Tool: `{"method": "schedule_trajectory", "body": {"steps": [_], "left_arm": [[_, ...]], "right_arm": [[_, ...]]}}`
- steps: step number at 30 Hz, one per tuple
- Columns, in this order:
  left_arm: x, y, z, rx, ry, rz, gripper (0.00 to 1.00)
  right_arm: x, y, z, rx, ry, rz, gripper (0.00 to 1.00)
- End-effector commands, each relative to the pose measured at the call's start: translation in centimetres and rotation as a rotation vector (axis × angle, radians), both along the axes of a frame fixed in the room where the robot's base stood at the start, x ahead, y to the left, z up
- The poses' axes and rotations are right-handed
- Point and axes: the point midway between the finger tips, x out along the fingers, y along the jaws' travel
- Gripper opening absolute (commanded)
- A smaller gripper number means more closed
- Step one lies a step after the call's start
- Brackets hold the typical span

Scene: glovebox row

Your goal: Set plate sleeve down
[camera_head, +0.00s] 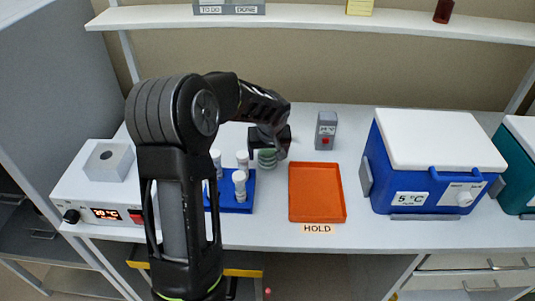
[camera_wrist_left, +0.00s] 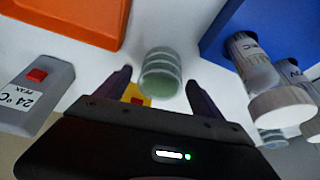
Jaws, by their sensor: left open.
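The plate sleeve, a short stack of clear round dishes with pale green contents, stands upright on the white bench. It shows in the head view (camera_head: 267,158) between the blue rack and the orange tray, and in the wrist view (camera_wrist_left: 160,70). My left gripper (camera_head: 269,143) is over it. In the wrist view the left gripper (camera_wrist_left: 158,84) is open, one finger on each side of the sleeve, with visible gaps. The gripper hides the sleeve's top in the head view. My right gripper is not in view.
A blue rack (camera_head: 235,208) with several white-capped tubes stands left of the sleeve. The orange HOLD tray (camera_head: 317,192) is empty. A grey 24 °C unit (camera_head: 326,130) stands behind. A blue 5 °C cooler (camera_head: 430,160) is right; a heater block (camera_head: 98,187) is left.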

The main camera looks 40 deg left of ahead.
Motion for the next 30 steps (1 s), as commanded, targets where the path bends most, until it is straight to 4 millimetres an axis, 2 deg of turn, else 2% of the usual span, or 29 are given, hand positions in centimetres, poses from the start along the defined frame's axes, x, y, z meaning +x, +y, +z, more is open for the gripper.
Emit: {"method": "schedule_trajectory", "body": {"steps": [15, 21, 30], "left_arm": [[-2.5, -2.7, 8.9, 0.000, -0.003, -0.001, 0.78], [-3.0, -3.1, 10.1, 0.000, 0.001, -0.001, 0.78], [-3.0, -3.1, 10.2, -0.001, 0.001, 0.000, 0.78]], "right_arm": [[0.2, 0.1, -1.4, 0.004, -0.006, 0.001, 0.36], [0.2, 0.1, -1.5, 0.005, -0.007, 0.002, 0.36], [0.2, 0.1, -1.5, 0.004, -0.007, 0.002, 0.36]]}}
